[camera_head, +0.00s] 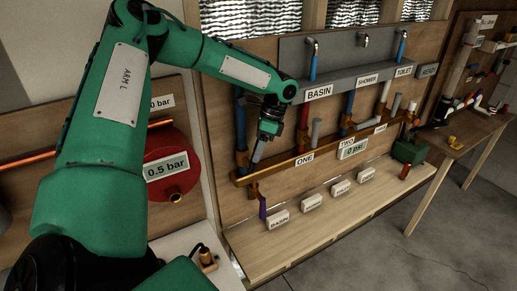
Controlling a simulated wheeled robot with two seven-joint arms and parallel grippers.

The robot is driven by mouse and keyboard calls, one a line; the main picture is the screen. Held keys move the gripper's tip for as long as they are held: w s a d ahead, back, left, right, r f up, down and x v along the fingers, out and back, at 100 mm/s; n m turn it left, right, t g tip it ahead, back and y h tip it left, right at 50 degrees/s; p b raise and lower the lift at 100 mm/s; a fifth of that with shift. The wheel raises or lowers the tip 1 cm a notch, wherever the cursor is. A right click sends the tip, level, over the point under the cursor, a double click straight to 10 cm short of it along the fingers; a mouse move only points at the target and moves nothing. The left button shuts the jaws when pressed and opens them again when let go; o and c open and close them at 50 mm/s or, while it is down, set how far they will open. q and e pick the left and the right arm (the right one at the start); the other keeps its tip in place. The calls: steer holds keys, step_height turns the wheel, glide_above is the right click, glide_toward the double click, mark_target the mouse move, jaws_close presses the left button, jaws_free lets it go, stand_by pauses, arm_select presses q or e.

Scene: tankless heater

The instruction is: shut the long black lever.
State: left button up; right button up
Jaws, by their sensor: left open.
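My left arm, green and marked "ARM L", reaches across from the left. A short grey lever (316,131) stands upright to the gripper's right, near the "ONE" label. My right gripper is not in view.
A red tank (173,165) labelled "0.5 bar" is at left. A grey shelf (345,62) with taps runs above. A purple handle (263,207) hangs below the gripper. A wooden bench (330,215) carries several white label blocks. A side table (455,140) stands right; the floor between is clear.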

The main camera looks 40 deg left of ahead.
arm_select(q)
steer(key=shift+r, duration=0.1)
steer(key=shift+w+r, duration=0.2)
steer(key=shift+r, duration=0.1)
steer(key=b+v, duration=0.3)
steer(key=v, duration=1)
steer(key=shift+b, duration=0.4)
